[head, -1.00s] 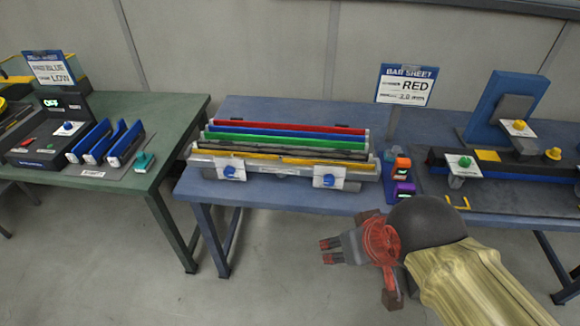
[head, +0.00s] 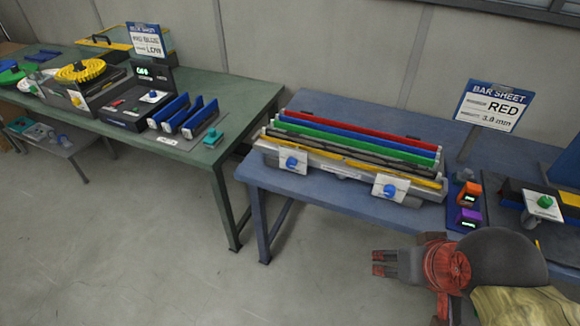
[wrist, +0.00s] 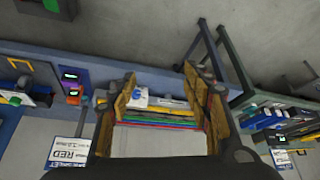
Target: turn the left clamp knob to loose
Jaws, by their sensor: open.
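The left clamp knob (head: 291,162) is a blue knob on a white plate at the left front of a bar rack on the blue bench. The right clamp knob (head: 389,190) is alike, at the rack's right front. My gripper (head: 378,263) is open and empty, in front of the bench, right of the left knob and apart from both knobs. The wrist view is upside down and shows my gripper (wrist: 157,75) with its fingers spread. The right knob (wrist: 137,93) shows between them in the distance; the left knob cannot be made out there.
Red, blue, green and grey bars lie on the rack (head: 340,172). A bar sheet sign (head: 492,105) and orange (head: 468,192) and purple (head: 468,217) boxes stand to its right. A green bench (head: 225,165) with machines is at the left. Floor (head: 130,240) in front is clear.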

